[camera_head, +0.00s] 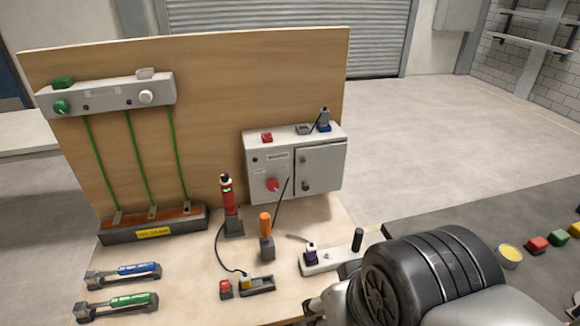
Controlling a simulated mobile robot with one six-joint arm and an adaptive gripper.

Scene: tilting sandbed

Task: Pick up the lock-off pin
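No part is clearly marked as the lock-off pin, and I cannot tell for certain which one it is. A short black upright pin (357,240) stands at the right end of a light holder plate (320,262) on the bench. A dark purple and white piece (311,253) stands on the same plate. A grey cabinet (293,165) with a red rotary switch (272,184) is behind. My arm fills the lower right, close in front of the plate. Only a small dark part of what may be my gripper (312,307) shows at the bottom edge; its fingers are hidden.
An orange-handled tool (266,222) and a red and black tester (228,200) stand upright in holders. Blue (137,269) and green (132,300) handled tools lie front left. A wooden backboard (215,80) rises behind. Coloured blocks and a yellow-topped tin (510,255) are at right.

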